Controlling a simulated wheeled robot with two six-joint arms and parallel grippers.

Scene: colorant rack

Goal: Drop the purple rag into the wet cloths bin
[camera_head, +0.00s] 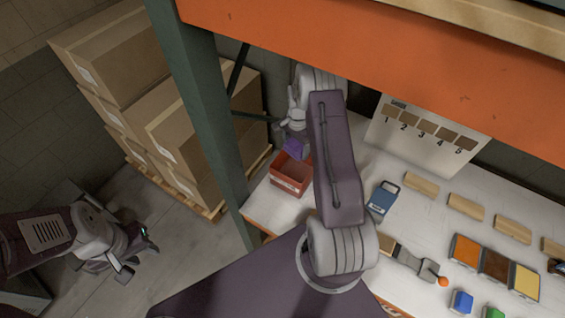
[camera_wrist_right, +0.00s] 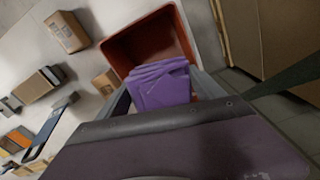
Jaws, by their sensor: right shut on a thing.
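The purple rag (camera_head: 294,147) is in my right gripper (camera_head: 297,137), at the back of the white shelf in the head view. In the right wrist view the folded rag (camera_wrist_right: 160,84) sits between the fingers of the gripper (camera_wrist_right: 165,92), which is shut on it. The red bin (camera_head: 291,174) stands on the shelf's left end, with a pale label on its front. The rag is above the bin's rear rim; in the wrist view it overlaps the open bin (camera_wrist_right: 152,41). My left gripper (camera_head: 131,259) is at the lower left, over the floor, and looks open and empty.
A green rack post (camera_head: 206,100) and an orange beam (camera_head: 400,62) frame the shelf. Stacked cartons (camera_head: 120,60) stand left. A blue object (camera_head: 383,197), wooden blocks (camera_head: 421,184), a scraper-like tool (camera_head: 410,262) and coloured trays (camera_head: 495,265) lie to the right.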

